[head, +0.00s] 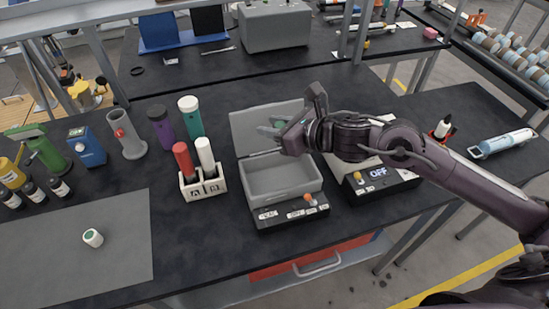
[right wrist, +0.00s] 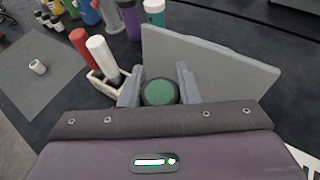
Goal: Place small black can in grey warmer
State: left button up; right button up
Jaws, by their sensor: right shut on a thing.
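The small black can (right wrist: 159,93) has a green top and sits between the two grey fingers of my right gripper (right wrist: 158,88) in the right wrist view. In the head view that gripper (head: 275,129) is shut on it, above the back part of the grey warmer (head: 287,201) and in front of its raised lid (head: 248,124). The can is hard to make out there. The warmer is open and its visible inside is empty. The raised lid also shows in the right wrist view (right wrist: 215,68). My left gripper is not in view.
A white rack (head: 204,188) with a red and a white tube stands left of the warmer. A second device (head: 378,184) reading OFF stands to its right, partly behind my arm. A small white can (head: 92,237) lies on the grey mat (head: 110,270).

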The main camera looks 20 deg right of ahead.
notch_tip(320, 180, down, 11)
jog(key=shift+p, duration=0.8)
jog(key=shift+f+b, duration=0.6)
jog(key=shift+b, duration=0.25)
jog(key=o, duration=0.9)
jog(key=shift+o, duration=0.2)
jog(key=shift+r, duration=0.1)
